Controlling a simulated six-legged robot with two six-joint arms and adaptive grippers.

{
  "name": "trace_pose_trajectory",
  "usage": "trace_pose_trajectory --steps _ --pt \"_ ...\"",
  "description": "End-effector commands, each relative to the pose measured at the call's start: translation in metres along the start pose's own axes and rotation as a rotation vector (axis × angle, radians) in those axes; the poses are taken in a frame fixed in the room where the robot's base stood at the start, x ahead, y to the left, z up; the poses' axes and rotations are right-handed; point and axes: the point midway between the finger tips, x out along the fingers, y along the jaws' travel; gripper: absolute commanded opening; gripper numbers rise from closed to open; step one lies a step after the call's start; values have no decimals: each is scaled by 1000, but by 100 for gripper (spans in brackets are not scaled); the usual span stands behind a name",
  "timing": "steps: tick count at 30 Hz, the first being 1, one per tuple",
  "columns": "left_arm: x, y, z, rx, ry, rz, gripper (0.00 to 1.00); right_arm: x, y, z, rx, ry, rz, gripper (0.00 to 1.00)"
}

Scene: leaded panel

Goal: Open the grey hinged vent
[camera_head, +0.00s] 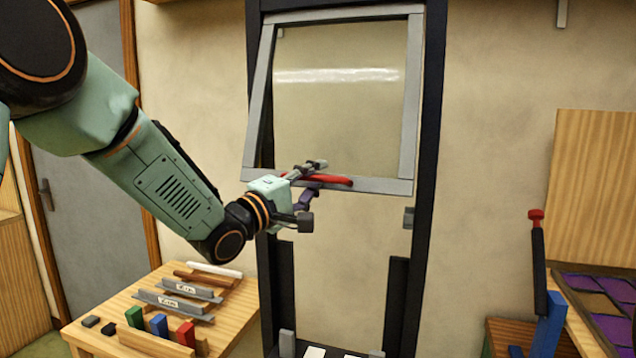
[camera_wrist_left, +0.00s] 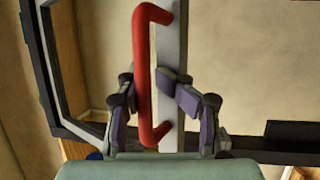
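The grey hinged vent (camera_head: 411,110) is a grey frame around a clear pane, set high in a dark upright frame. It sits askew in that frame, its bottom edge tilted out towards me. A red bar handle (camera_head: 335,181) runs along its bottom rail; the handle also shows in the left wrist view (camera_wrist_left: 144,50). My left gripper (camera_head: 310,181) is at the handle, one finger on each side. My right gripper is in neither view.
The dark upright frame (camera_head: 428,150) surrounds the vent. A wooden table (camera_head: 100,318) at lower left holds grey strips, small coloured blocks and rods. At right stand a black rod with a red top (camera_head: 537,250), a blue block (camera_head: 548,325) and a purple-and-tan panel (camera_head: 610,300).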

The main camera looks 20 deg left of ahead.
Motion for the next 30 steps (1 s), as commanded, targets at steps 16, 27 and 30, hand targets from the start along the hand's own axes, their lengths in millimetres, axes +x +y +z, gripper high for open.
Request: trace_pose_trajectory --steps 16,27,30 --pt "-4 -2 2 0 0 0 36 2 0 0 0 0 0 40" --pt "-20 4 0 -1 1 -1 36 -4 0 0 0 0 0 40" --pt "-25 7 -1 0 2 0 36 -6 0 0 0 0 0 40"
